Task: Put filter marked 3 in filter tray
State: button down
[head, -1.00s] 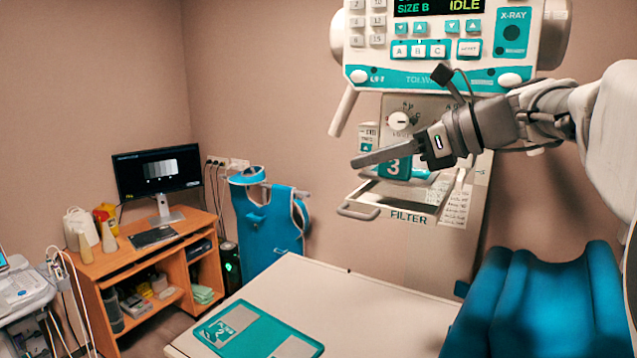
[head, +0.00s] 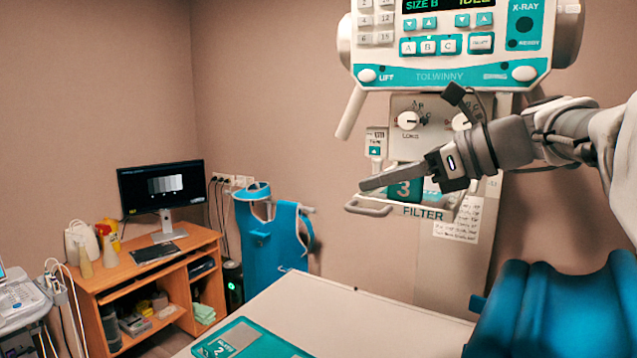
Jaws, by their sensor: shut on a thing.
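The teal filter marked 3 (head: 404,190) is upright in front of the X-ray column, partly hidden behind my finger. My gripper (head: 370,184) is shut on it, with its fingers pointing left. The filter tray (head: 422,212), labelled FILTER, is just below, with its handle (head: 367,209) sticking out to the left. The filter's lower edge is at the tray's front in the picture. I cannot tell whether it touches the tray or is inside it. The tray's inside is mostly hidden.
The X-ray control panel (head: 450,45) hangs close above my arm. A second teal filter, marked 2 (head: 250,340), lies on the white table (head: 345,320). Blue cushions (head: 560,310) stand at the lower right. A desk with a monitor (head: 160,187) is at the left.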

jog(key=c, duration=0.8)
grip_release()
jog(key=shift+f, duration=0.15)
jog(key=shift+s+d+r, duration=0.1)
jog(key=shift+d+r, duration=0.1)
jog(key=shift+r, duration=0.05)
jog(key=v, duration=1.1)
jog(key=shift+s+d, duration=0.2)
jog(key=shift+a, duration=0.1)
